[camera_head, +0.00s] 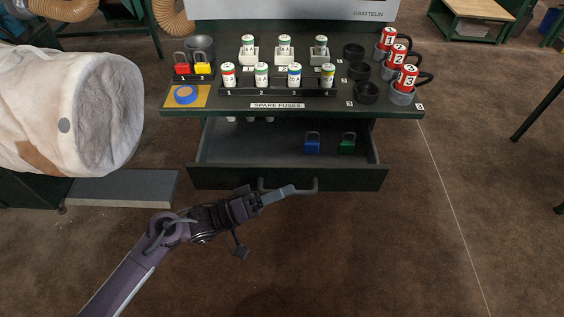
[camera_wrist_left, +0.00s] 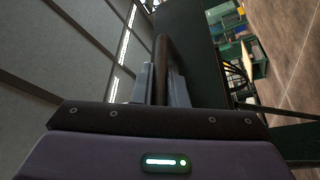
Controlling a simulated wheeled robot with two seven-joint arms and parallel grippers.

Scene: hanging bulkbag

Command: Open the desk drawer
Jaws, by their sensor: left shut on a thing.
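The desk drawer (camera_head: 220,178) stands pulled out below the desk top (camera_head: 180,112), with its inside showing. A blue padlock (camera_head: 312,145) and a green padlock (camera_head: 347,146) are in it, and parts of several white things show at its back left. The drawer handle (camera_head: 315,186) is a dark bar on its front. My left gripper (camera_head: 284,192) is at the handle, shut on it. In the left wrist view the handle bar (camera_wrist_left: 161,62) runs between the two fingers (camera_wrist_left: 160,85). My right gripper is not in view.
A large white bag (camera_head: 50,105) hangs at the left. The floor in front is clear.

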